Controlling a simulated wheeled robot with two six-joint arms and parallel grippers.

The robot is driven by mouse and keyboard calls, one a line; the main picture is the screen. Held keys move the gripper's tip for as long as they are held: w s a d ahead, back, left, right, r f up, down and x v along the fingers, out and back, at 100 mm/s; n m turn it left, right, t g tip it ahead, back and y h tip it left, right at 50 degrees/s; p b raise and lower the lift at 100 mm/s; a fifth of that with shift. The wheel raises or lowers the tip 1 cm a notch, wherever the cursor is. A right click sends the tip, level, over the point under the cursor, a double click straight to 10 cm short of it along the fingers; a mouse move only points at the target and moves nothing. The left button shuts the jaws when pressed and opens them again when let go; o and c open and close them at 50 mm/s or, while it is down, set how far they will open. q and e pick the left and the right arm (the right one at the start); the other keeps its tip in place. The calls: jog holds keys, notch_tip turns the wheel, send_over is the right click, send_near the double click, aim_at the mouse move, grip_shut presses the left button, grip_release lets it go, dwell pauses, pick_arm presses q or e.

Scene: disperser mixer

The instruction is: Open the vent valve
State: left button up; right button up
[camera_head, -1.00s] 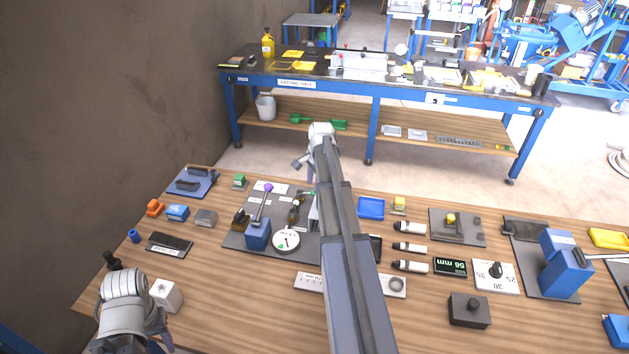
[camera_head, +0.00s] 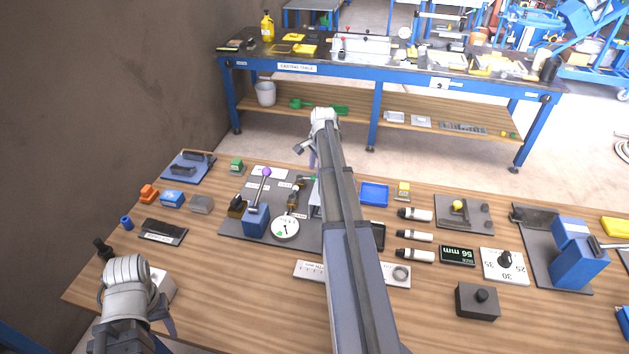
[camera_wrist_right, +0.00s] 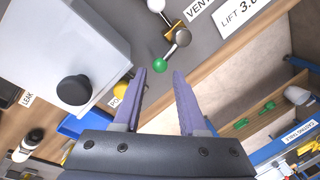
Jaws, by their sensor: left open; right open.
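The vent valve shows in the right wrist view as a small brass fitting with a grey lever (camera_wrist_right: 182,38) and a green ball knob (camera_wrist_right: 160,66), beside a label reading "VENT" (camera_wrist_right: 197,8). In the head view the green knob (camera_head: 313,178) is small and partly hidden by my right arm. My right gripper (camera_wrist_right: 161,73) is open and empty, its fingertips on either side of the knob in the wrist picture; contact cannot be told. It shows in the head view (camera_head: 310,158). My left gripper (camera_head: 164,318) is open at the left front, near a pale block (camera_head: 163,285).
A pale box with a black knob (camera_wrist_right: 75,88) stands close to the left of my right fingers. A dial gauge (camera_head: 285,229) and a purple-knobbed lever (camera_head: 265,172) stand on the dark plate. A blue tray (camera_head: 375,194) lies to the right.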

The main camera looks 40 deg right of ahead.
aim_at(314, 176)
jog(key=f+b, duration=0.2)
jog(key=f, duration=0.1)
jog(key=shift+w+f+b, duration=0.3)
jog(key=shift+w, duration=0.05)
grip_shut()
